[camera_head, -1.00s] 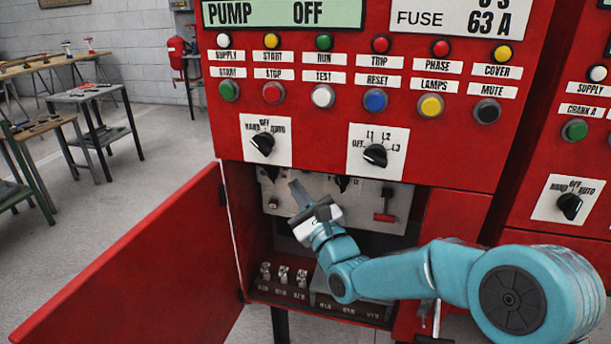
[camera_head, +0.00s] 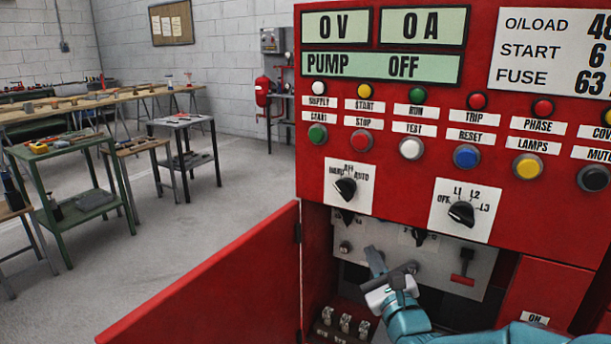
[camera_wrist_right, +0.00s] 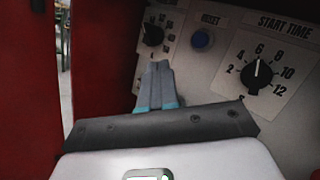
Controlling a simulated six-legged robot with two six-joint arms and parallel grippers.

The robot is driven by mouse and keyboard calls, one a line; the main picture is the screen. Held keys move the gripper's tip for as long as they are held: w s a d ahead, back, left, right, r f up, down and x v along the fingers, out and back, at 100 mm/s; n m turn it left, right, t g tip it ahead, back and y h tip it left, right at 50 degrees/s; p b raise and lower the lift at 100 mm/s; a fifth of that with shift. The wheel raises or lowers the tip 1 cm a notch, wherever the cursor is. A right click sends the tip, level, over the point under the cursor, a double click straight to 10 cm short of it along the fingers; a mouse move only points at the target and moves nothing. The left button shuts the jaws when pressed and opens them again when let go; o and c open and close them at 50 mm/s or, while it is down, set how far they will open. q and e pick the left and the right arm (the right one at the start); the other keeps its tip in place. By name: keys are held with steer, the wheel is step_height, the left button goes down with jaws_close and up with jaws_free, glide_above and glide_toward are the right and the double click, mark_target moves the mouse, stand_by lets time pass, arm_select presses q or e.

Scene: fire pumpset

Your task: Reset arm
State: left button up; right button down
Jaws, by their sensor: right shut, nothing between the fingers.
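My right gripper (camera_head: 377,265) is in front of the opened lower compartment of the red pump cabinet (camera_head: 345,99). Its fingers are shut with nothing between them and point up and left in the head view. In the right wrist view the shut fingers (camera_wrist_right: 157,85) lie in front of the grey inner panel (camera_wrist_right: 212,69). The fingers look apart from these controls, though the exact gap cannot be told. My left gripper is not in view.
The red cabinet door (camera_head: 218,288) stands open to the left of my right arm. Small fittings (camera_head: 345,323) sit low in the compartment. Workbenches (camera_head: 70,165) stand at the left, with clear floor between.

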steer(key=s+a+f+n+g, duration=0.25)
steer(key=s+f+g, duration=0.3)
steer(key=f, duration=1.05)
steer(key=s+a+f+n+g, duration=0.1)
steer(key=s+f+n+g, duration=0.5)
steer(key=f, duration=1.1)
steer(key=s+a+f+n+g, duration=0.1)
steer(key=s+f+n+g, duration=0.2)
steer(key=s+n, duration=0.4)
steer(key=s+a+f+n+g+y, duration=0.1)
steer(key=s+f+n+g, duration=0.3)
steer(key=s, duration=0.5)
steer(key=s+a+f+n+g, duration=0.1)
steer(key=s+a+f+n, duration=0.1)
steer(key=s+n, duration=0.55)
step_height(320, 180, up, 18)
steer(key=p, duration=1.7)
steer(key=shift+d, duration=0.15)
steer(key=shift+w+f, duration=0.15)
steer(key=shift+f, duration=0.05)
